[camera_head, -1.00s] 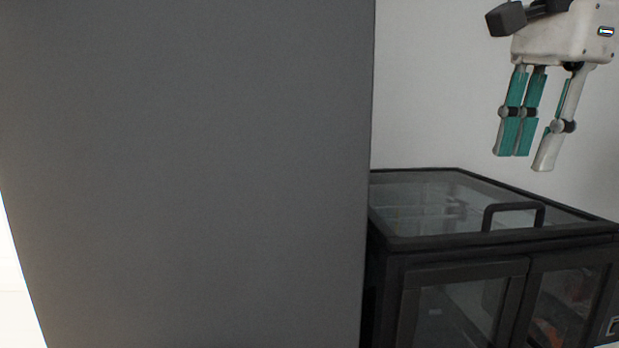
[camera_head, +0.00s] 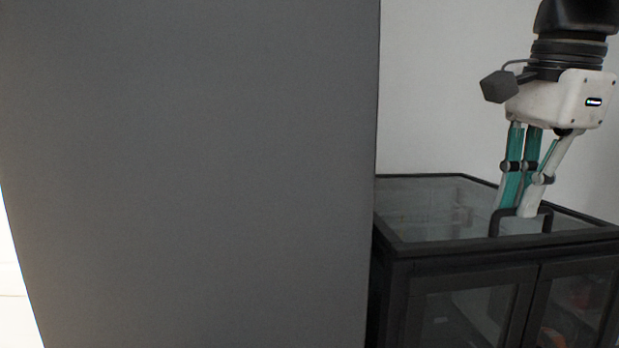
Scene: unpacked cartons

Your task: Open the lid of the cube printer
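The cube printer (camera_head: 395,285) is a black-framed box with a glass top lid (camera_head: 430,205) and glass front doors, at the lower right. The lid lies flat and closed. A dark arched handle (camera_head: 548,220) stands on the lid near its front edge. My gripper (camera_head: 518,210), white with teal finger pads, points down from above at the handle. Its fingertips are drawn together at the handle's top bar and appear to be shut on it. The exact contact is partly hidden by the fingers and the bar.
A large grey panel (camera_head: 190,170) fills the left and middle of the view and hides the printer's left side. A plain pale wall (camera_head: 440,90) is behind the printer. The space above the lid's left part is clear.

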